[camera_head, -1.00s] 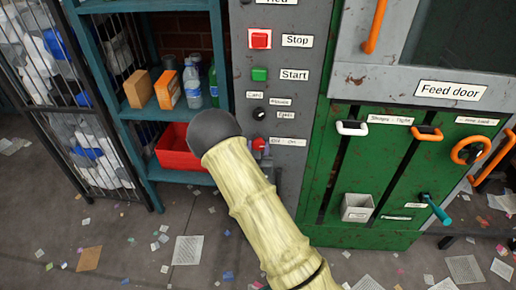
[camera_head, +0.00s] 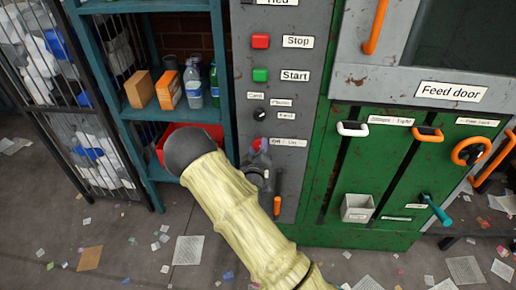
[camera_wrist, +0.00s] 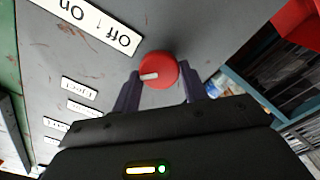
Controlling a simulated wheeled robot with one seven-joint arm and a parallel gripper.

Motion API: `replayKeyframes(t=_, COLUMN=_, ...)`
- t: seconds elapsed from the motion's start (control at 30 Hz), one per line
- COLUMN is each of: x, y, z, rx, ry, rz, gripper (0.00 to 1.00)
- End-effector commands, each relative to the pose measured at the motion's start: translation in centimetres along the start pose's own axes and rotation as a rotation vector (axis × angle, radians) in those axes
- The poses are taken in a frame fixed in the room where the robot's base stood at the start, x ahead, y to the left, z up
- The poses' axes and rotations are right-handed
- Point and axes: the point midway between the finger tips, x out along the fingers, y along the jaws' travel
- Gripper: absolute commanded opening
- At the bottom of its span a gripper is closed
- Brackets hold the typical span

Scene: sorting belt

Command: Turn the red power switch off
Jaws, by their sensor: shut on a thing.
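The red power switch (camera_wrist: 158,71) is a round knob on the grey panel, with a white pointer mark directed left in the wrist view. Its Off / On label (camera_wrist: 88,22) appears upside down there. My gripper (camera_wrist: 160,88) is shut on the knob, one dark finger on each side of it. In the head view the switch (camera_head: 256,145) shows as a small red patch beside my gripper (camera_head: 262,152). My arm covers part of the panel below it.
A red Stop button (camera_head: 261,41) and a green Start button (camera_head: 260,75) sit above on the same panel, with a black knob (camera_head: 260,114) between them and the switch. A blue shelf (camera_head: 222,85) stands close on the left. An orange handle (camera_head: 277,206) hangs below.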

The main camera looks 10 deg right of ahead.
Motion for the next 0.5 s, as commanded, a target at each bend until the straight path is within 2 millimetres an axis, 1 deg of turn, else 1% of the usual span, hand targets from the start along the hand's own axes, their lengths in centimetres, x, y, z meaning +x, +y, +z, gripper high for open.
replayKeyframes(t=0.5, x=-0.10, y=-0.43, z=-0.02, rx=-0.488, ry=0.002, rz=-0.005, gripper=0.21)
